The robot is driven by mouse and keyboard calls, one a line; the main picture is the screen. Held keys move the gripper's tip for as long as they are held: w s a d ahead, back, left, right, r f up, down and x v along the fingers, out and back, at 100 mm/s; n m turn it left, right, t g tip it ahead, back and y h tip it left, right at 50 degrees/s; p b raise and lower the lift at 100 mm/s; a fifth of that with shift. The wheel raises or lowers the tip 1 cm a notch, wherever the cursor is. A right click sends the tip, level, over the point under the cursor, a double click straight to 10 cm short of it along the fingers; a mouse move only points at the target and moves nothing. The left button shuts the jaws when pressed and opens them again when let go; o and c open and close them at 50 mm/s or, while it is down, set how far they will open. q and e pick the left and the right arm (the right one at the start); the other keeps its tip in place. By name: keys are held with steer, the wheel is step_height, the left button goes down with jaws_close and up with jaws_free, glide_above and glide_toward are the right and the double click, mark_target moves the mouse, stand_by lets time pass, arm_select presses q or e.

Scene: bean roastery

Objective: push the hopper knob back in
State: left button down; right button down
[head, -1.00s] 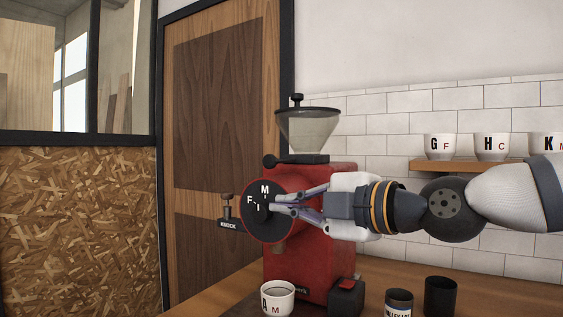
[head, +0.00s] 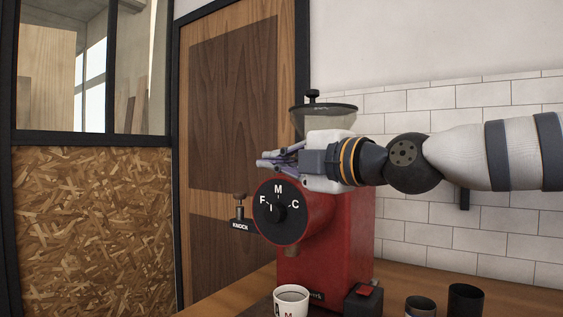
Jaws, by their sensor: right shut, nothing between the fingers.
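The red grinder (head: 325,260) stands on the wooden counter with its clear hopper (head: 325,118) on top, capped by a dark lid. The black hopper knob at the hopper's base is hidden behind my right gripper, so its position cannot be seen. My right gripper (head: 264,160) is shut and empty. It points left in front of the hopper's base, just above the black dial (head: 280,212) marked F, M and C. Whether it touches the grinder or knob cannot be told. My left gripper is not in view.
A knock lever (head: 241,212) sticks out left of the dial. A white cup (head: 291,300) stands below it. The door (head: 232,110) is behind.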

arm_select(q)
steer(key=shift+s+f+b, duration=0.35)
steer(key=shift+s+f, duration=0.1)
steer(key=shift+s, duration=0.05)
arm_select(e)
steer(key=w, duration=0.2)
steer(key=w+d, duration=0.1)
steer(key=w, duration=0.1)
steer(key=shift+w, duration=0.25)
steer(key=shift+r, duration=0.1)
